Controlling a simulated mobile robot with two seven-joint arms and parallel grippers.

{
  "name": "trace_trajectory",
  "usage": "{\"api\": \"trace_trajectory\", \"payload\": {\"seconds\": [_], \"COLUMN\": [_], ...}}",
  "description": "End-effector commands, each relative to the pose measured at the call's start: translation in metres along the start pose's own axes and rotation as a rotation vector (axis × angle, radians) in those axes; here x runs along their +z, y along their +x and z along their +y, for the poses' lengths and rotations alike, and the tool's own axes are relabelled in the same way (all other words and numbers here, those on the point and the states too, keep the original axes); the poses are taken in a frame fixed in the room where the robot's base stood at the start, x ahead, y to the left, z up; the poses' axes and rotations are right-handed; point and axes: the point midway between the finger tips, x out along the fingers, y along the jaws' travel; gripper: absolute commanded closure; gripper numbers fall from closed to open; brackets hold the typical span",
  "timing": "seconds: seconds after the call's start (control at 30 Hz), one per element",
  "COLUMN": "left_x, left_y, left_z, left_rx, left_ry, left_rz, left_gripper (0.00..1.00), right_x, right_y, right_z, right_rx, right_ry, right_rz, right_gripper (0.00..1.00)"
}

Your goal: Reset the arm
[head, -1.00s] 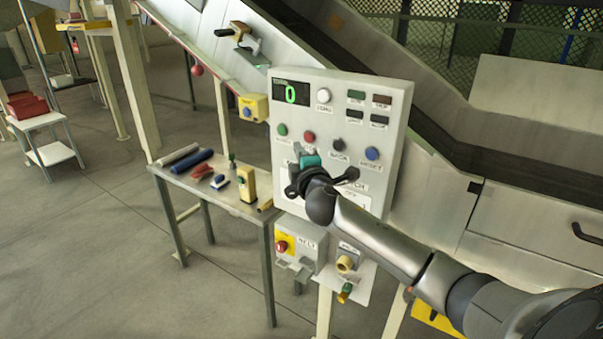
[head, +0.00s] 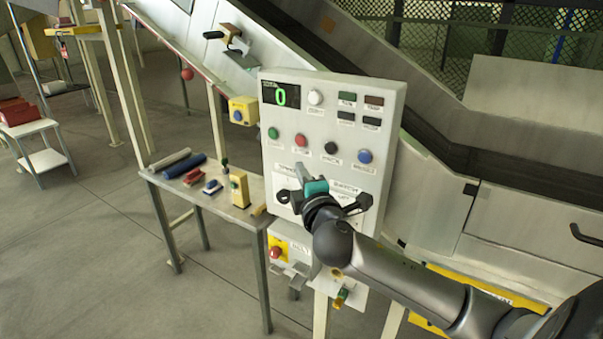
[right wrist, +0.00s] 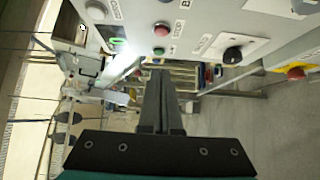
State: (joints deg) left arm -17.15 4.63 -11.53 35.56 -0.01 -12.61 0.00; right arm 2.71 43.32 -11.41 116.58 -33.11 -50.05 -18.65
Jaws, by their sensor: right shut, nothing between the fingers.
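My right gripper (head: 300,174) is in front of the lower part of a white control panel (head: 335,118) in the head view. Its two dark fingers lie together and hold nothing in the right wrist view (right wrist: 160,85). The panel carries a display (head: 281,95) with a green 0, a white button (head: 315,97), and green (head: 273,133), red (head: 300,140), black (head: 330,148) and blue (head: 364,156) buttons. My arm and gripper hide part of the panel's lower labels. I cannot tell whether the fingers touch the panel. My left gripper is not in view.
A small table (head: 225,208) with rolls, a yellow block (head: 239,189) and small tools stands left of the panel. A box with a red button (head: 275,252) sits below it. A conveyor (head: 440,165) runs behind.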

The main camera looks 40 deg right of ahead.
Motion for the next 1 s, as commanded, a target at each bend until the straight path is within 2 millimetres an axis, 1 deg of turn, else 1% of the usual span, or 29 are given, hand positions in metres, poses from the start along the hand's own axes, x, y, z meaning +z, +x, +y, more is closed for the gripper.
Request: {"api": "trace_trajectory", "payload": {"seconds": [0.6, 0.67, 0.7, 0.77, 0.87, 0.9, 0.97, 1.0], "left_x": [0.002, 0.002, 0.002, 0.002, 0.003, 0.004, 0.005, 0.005], "left_y": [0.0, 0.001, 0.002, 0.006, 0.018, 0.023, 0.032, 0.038], "left_z": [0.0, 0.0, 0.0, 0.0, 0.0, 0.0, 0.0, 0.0], "left_rx": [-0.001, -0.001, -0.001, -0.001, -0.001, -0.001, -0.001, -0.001], "left_ry": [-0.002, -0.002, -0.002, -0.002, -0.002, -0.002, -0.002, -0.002], "left_rz": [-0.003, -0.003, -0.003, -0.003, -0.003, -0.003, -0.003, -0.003], "left_gripper": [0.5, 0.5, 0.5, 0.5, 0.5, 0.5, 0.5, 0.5], "right_x": [0.0, 0.0, 0.001, 0.003, 0.008, 0.011, 0.015, 0.018], "right_y": [0.0, 0.001, 0.001, 0.003, 0.005, 0.005, 0.002, -0.002], "right_z": [0.0, -0.003, -0.009, -0.027, -0.081, -0.109, -0.155, -0.187], "right_rx": [0.0, -0.005, -0.014, -0.043, -0.129, -0.174, -0.248, -0.3], "right_ry": [0.0, 0.002, 0.005, 0.015, 0.048, 0.066, 0.099, 0.123], "right_rz": [0.0, 0.0, -0.002, -0.006, -0.018, -0.025, -0.038, -0.047], "right_gripper": [1.0, 1.0, 1.0, 1.0, 1.0, 1.0, 1.0, 1.0]}}
